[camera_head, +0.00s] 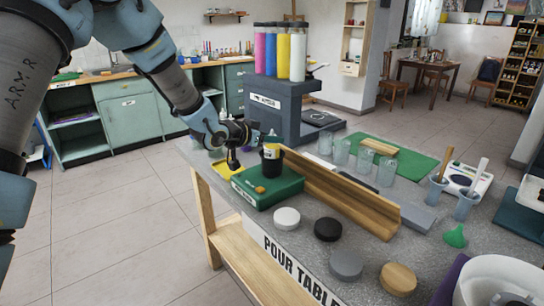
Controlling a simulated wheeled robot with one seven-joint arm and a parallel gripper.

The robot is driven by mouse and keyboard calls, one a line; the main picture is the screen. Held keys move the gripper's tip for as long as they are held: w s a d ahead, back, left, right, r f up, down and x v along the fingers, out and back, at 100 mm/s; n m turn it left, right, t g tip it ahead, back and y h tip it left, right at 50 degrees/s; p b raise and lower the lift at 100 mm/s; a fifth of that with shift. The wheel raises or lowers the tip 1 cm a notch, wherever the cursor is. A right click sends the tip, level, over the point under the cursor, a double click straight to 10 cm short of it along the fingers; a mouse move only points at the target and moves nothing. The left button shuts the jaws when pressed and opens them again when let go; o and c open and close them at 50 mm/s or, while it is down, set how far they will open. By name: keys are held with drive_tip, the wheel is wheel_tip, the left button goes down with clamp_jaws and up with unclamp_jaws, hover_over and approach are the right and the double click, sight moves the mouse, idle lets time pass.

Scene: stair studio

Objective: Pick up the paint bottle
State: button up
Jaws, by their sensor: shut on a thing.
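The far finger's contact is partly hidden. I cannot tell whether the bottle's base touches the box or is just clear of it.
A wooden trough (345,198) lies close right of the box. A grey dispenser (282,105) with coloured tubes stands behind. Round lids, including a white one (287,217), lie in front. Clear cups (341,151) stand to the right.

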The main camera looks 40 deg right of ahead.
clamp_jaws()
idle(0.8)
